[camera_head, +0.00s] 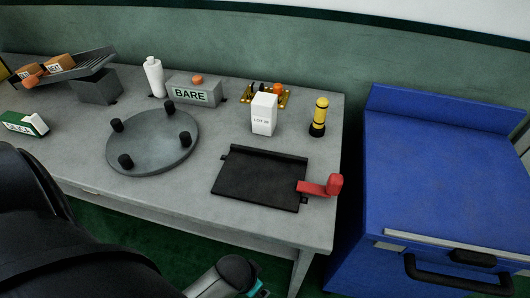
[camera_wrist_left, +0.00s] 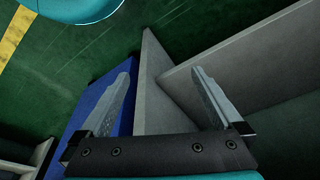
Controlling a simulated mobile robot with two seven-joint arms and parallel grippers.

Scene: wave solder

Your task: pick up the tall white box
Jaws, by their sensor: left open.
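The tall white box (camera_head: 263,114) stands upright on the grey workbench (camera_head: 215,150), right of its middle, with a small printed label on its front. It stands behind the black plate and is untouched. My left gripper (camera_wrist_left: 161,78) shows in the left wrist view, with its two fingers spread and nothing between them. It points at table legs or panels and the green floor, and the box is not in that view. The head view does not show the left gripper's fingers. My right gripper is not in view.
A yellow-black cylinder (camera_head: 319,117) stands close right of the box, and a gold bracket (camera_head: 285,97) lies behind it. A grey BARE block (camera_head: 194,91) is to its left. In front are a black plate (camera_head: 261,180) with a red handle (camera_head: 322,186) and a round pegged disc (camera_head: 153,142).

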